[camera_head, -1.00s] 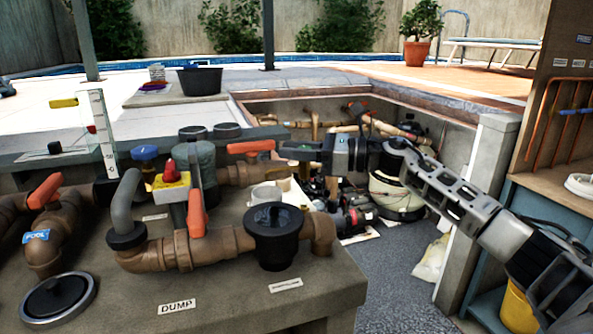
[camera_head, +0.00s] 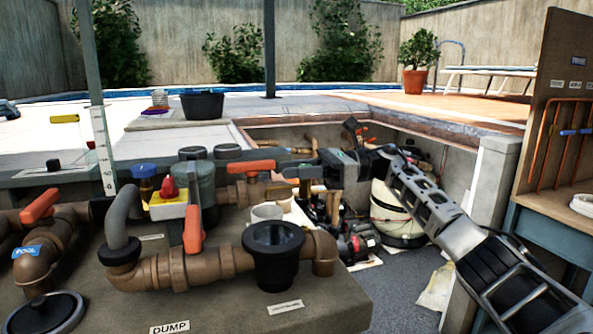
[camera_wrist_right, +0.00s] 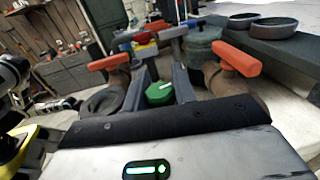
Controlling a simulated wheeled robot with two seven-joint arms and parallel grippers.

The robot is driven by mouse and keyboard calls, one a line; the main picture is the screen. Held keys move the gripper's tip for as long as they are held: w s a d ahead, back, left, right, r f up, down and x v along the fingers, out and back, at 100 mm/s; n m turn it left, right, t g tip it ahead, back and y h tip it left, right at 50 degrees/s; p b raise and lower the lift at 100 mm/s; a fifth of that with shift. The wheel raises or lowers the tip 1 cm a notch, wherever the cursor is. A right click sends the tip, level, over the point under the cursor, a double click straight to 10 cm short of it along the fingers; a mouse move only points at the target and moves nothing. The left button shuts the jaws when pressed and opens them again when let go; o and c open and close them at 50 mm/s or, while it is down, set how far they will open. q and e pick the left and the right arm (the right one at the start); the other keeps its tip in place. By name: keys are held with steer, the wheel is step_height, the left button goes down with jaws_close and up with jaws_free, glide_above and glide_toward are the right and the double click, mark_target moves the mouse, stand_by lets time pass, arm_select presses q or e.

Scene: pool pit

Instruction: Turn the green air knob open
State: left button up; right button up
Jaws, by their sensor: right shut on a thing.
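The green air knob (camera_wrist_right: 159,94) shows in the right wrist view, between the two dark fingers of my right gripper (camera_wrist_right: 160,86). The gripper is shut on it, and a small pale mark shows on the knob's face. In the head view my right gripper (camera_head: 296,170) reaches in from the right, its fingers pointing left beside an orange valve handle (camera_head: 251,167). The fingers mostly hide the knob there, so its turn angle cannot be read. My left gripper is not in view.
Brown pipes with more orange handles (camera_head: 193,230) and a black-lidded strainer (camera_head: 273,250) stand on the near ledge. A red-topped yellow box (camera_head: 168,204) is further left. The open pit holds a pump (camera_head: 358,246). A grey post (camera_head: 488,200) stands close to my right arm.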

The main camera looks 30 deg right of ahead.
steer(key=o, duration=1)
steer(key=shift+c, duration=0.2)
steer(key=shift+d, duration=0.1)
steer(key=v, duration=1.1)
steer(key=shift+s+d+b, duration=0.15)
steer(key=shift+d+b, duration=0.25)
steer(key=shift+r, duration=0.1)
